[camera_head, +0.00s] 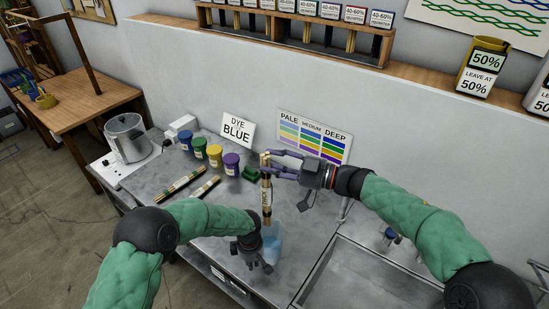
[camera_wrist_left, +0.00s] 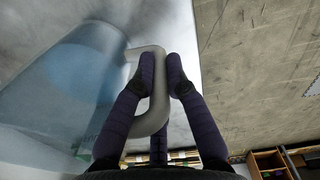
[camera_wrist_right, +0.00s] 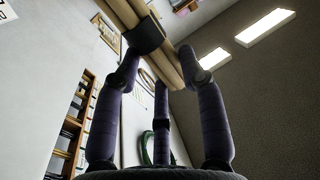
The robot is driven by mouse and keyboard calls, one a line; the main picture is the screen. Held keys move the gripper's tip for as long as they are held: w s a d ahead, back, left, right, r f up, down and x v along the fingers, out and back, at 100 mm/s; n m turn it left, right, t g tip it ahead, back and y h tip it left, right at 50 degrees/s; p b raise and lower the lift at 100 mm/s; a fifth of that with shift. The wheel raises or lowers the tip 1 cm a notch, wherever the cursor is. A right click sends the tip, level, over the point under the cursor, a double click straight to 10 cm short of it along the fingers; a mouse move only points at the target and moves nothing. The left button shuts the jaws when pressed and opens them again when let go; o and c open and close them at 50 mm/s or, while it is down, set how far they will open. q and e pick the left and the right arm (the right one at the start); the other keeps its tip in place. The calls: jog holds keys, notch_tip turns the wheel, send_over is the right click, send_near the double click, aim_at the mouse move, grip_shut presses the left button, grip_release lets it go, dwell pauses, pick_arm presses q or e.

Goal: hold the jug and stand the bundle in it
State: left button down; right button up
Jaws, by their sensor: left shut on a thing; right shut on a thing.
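The jug (camera_head: 273,248) is clear with blue liquid in it and stands on the grey worktop. My left gripper (camera_head: 258,257) is shut on its grey handle (camera_wrist_left: 156,112), which shows between the fingers in the left wrist view. The bundle (camera_head: 266,198) is pale canes with a dark band and a label. My right gripper (camera_head: 269,167) is shut on its upper part and holds it upright. Its canes (camera_wrist_right: 150,38) cross the fingertips in the right wrist view. The bundle's lower end is at the jug's top in the head view; I cannot tell whether it is inside the mouth.
Two more bundles (camera_head: 183,181) lie on the worktop to the left. Several coloured dye pots (camera_head: 214,155) stand behind them. A metal pot (camera_head: 128,138) is at the far left. A sink (camera_head: 365,275) lies to the right. Signs (camera_head: 314,138) stand against the back wall.

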notch_tip(320, 180, down, 14)
dwell(1.6)
jog(key=shift+f, duration=0.1)
jog(key=o, duration=1.2)
jog(key=shift+o, duration=0.2)
jog(key=v, duration=1.2)
pick_arm(q)
jog(key=c, duration=1.2)
grip_release()
